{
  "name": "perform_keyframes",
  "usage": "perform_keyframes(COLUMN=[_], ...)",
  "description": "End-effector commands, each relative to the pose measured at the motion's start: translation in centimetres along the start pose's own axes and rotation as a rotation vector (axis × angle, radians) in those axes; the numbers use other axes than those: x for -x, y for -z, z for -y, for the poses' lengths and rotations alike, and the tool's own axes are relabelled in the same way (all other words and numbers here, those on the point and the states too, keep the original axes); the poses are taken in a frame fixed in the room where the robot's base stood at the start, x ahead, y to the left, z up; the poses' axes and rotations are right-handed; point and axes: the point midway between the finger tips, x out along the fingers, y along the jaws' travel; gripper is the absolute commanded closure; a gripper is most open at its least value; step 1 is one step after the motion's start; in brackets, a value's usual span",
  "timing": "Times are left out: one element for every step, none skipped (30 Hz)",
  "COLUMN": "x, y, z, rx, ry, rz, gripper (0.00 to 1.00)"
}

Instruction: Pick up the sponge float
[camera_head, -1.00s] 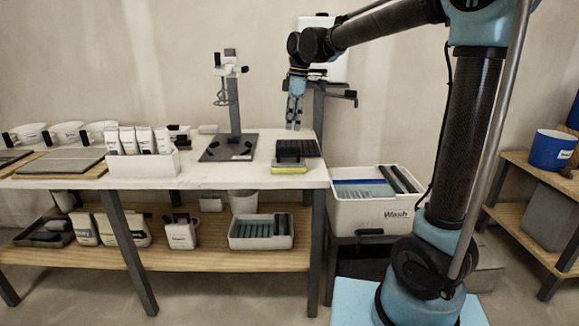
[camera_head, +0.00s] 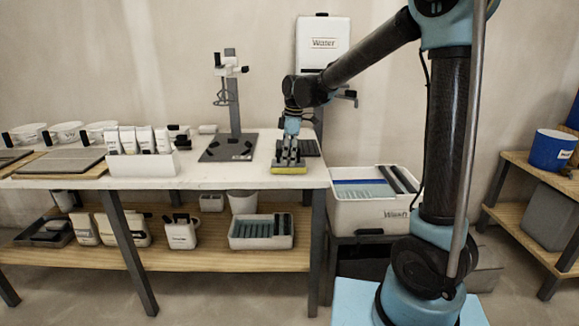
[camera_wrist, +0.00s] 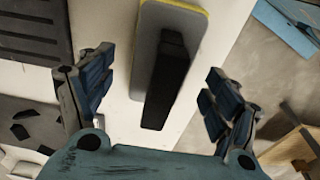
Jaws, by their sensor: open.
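The sponge float has a yellow sponge edge, a grey plate and a black handle. In the head view the sponge float (camera_head: 290,170) lies at the front right corner of the white table. In the wrist view the sponge float (camera_wrist: 170,60) lies between and ahead of my open fingers, its black handle running lengthwise between them. My gripper (camera_head: 291,152) points down over the float; its fingers hide much of the handle in the head view. In the wrist view my gripper (camera_wrist: 150,100) is open and empty, with a gap to the handle on both sides.
A black ribbed tray (camera_wrist: 32,30) sits close to the left in the wrist view. A dark stand base (camera_head: 228,148) is to the left on the white table (camera_head: 225,180). The white Wash bin (camera_head: 372,212) stands beyond the table's right edge. A Water container (camera_head: 323,43) is behind.

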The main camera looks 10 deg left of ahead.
Motion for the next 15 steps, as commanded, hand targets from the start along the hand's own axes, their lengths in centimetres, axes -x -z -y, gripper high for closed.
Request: perform_keyframes(x=[-0.8,-1.1,-1.6,-1.9,-2.1,-2.4,-2.5,-2.6,-2.7,-2.7,-2.8,-2.7,-2.7,-2.7,-2.7], y=[0.1,0.1,0.0,0.0,0.0,0.1,0.1,0.0,0.0,0.0,0.0,0.0,0.0,0.0,0.0], z=[-0.1,-0.1,-0.1,-0.1,-0.1,-0.1,-0.1,-0.1,-0.1,-0.1,-0.1,-0.1,-0.1,-0.1,-0.1], rx=[0.0,0.0,0.0,0.0,0.0,0.0,0.0,0.0,0.0,0.0,0.0,0.0,0.0,0.0,0.0], ry=[0.0,0.0,0.0,0.0,0.0,0.0,0.0,0.0,0.0,0.0,0.0,0.0,0.0,0.0,0.0], rz=[0.0,0.0,0.0,0.0,0.0,0.0,0.0,0.0,0.0,0.0,0.0,0.0,0.0,0.0,0.0], gripper=[0.18,0.18,0.18,0.18,0.18,0.18,0.18,0.18,0.18,0.18,0.18,0.18,0.18,0.18,0.18])
